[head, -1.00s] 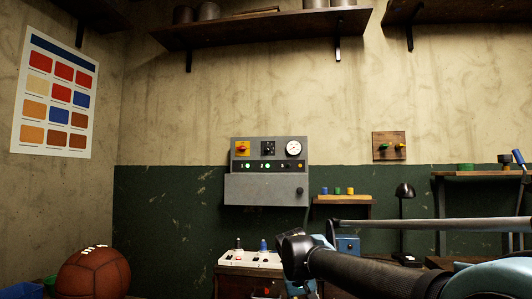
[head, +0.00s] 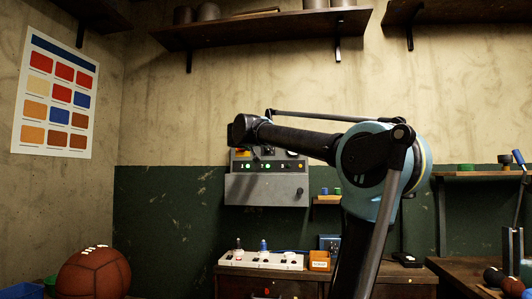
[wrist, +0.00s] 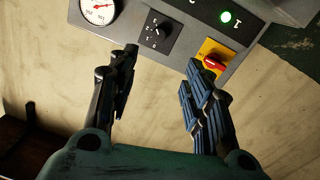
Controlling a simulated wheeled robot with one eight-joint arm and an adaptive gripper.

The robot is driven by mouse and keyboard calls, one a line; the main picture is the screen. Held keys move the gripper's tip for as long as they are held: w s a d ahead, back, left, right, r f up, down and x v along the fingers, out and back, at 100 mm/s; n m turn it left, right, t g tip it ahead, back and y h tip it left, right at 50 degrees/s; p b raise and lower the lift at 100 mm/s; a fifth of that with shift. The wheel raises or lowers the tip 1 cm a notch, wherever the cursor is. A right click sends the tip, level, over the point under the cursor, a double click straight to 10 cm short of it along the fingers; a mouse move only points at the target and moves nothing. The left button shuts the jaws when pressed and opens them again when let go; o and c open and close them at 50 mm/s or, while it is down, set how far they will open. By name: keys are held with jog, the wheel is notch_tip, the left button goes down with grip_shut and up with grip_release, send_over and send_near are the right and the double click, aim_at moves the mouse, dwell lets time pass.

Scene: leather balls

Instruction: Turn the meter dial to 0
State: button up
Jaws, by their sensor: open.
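The grey control panel (head: 265,188) is on the back wall in the head view, with its upper part mostly hidden behind my arm. In the wrist view the panel (wrist: 190,20) appears turned round. It shows a small black dial with white markings (wrist: 158,35), a white round gauge with a red needle (wrist: 100,10), and a red knob (wrist: 214,62) on a yellow plate. The dial's exact setting is too small to read. My gripper (wrist: 162,62) is open and empty, its fingers apart below the dial in the picture. The head view does not show the fingertips clearly.
A lit green lamp (wrist: 226,17) sits on the panel close to the red knob. Below the panel is a white switch strip (head: 262,260) on a wooden bench, with an orange box (head: 319,261) beside it. A shelf (head: 260,28) hangs above.

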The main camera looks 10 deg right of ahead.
jog(key=x, duration=1.7)
jog(key=c, duration=1.1)
